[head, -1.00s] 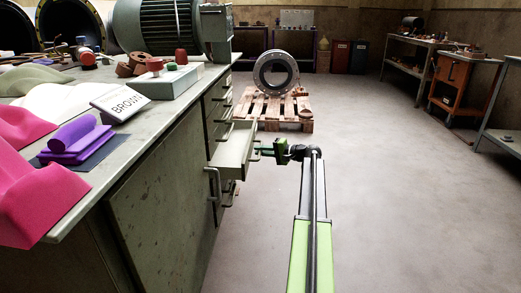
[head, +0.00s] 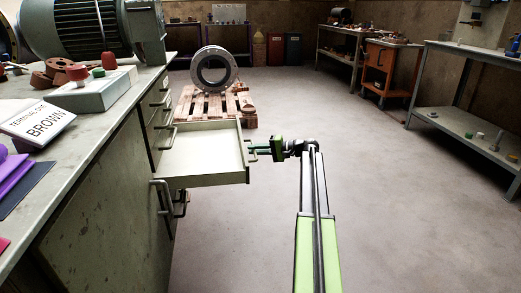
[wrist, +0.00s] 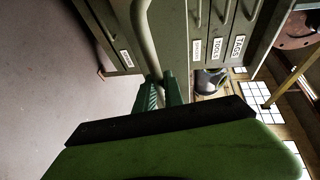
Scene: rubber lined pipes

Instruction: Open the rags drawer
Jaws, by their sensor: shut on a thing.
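An open drawer (head: 205,150) sticks out from the grey-green workbench cabinet in the head view. Its pale inside looks empty. My gripper (head: 256,149) is at the drawer's front, on the right side, shut on the drawer handle (wrist: 146,45). In the wrist view my green fingers (wrist: 161,92) close around the lower part of that curved bar. A small label (wrist: 126,58) left of the handle is too small to read surely, so I cannot confirm that this is the rags drawer. Closed drawers beside it carry labels, including TOOLS (wrist: 217,48) and TAGS (wrist: 238,47).
A cabinet door handle (head: 165,198) juts out below the drawer. A wooden pallet (head: 215,108) with a metal pipe ring (head: 214,70) stands behind. Benches (head: 475,100) line the right side. The floor (head: 400,200) between is clear.

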